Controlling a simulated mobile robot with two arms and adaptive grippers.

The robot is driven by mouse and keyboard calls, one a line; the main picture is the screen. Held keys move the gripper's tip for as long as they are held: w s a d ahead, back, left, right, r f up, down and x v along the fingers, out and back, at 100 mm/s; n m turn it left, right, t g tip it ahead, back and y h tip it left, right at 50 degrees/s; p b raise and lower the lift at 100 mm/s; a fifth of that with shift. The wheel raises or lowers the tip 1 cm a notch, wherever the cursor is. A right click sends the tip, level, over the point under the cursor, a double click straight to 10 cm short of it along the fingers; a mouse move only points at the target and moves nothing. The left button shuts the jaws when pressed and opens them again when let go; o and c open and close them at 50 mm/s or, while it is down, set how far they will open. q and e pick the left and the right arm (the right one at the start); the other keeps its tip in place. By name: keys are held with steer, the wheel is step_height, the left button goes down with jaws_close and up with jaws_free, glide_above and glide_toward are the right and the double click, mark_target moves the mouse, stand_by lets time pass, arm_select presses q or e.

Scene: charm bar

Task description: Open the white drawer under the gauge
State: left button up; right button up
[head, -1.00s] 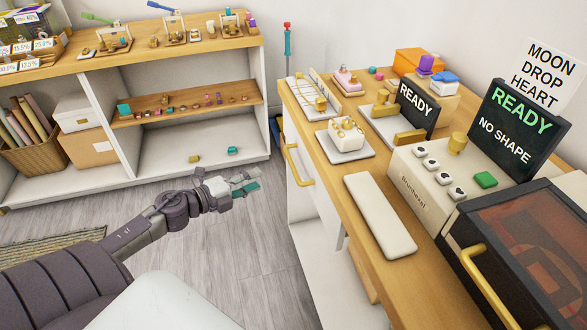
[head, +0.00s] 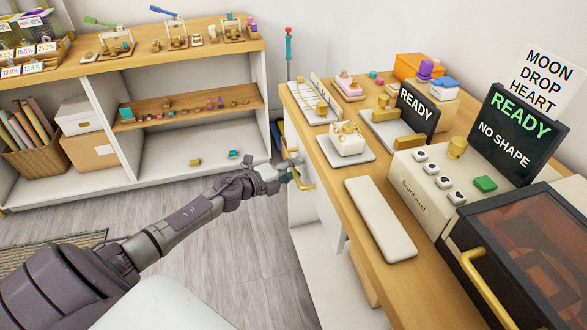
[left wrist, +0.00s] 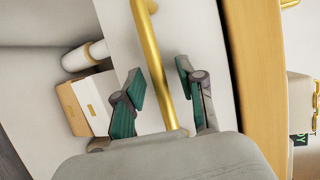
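The white drawer front (head: 299,206) is at the left end of the wooden-topped counter. It looks shut. Its gold bar handle (head: 304,180) also shows in the left wrist view (left wrist: 165,60). My left gripper (head: 288,172) is at the handle. In the left wrist view the gripper (left wrist: 160,78) is open, its two green-padded fingers on either side of the bar. A gap shows between the bar and each finger. A white tray with a gold block (head: 318,106), perhaps the gauge, sits on the counter above the drawer. My right gripper is not in view.
Shelves (head: 190,175) with small trinkets stand at the back left. The counter (head: 335,178) carries a pale slab (head: 380,218), a machine with a gold handle (head: 490,285) and "READY" signs (head: 513,125). The grey floor (head: 235,265) left of the drawer is clear.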

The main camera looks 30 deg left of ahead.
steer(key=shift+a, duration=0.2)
arm_select(q)
jaws_close()
stand_by(0.4)
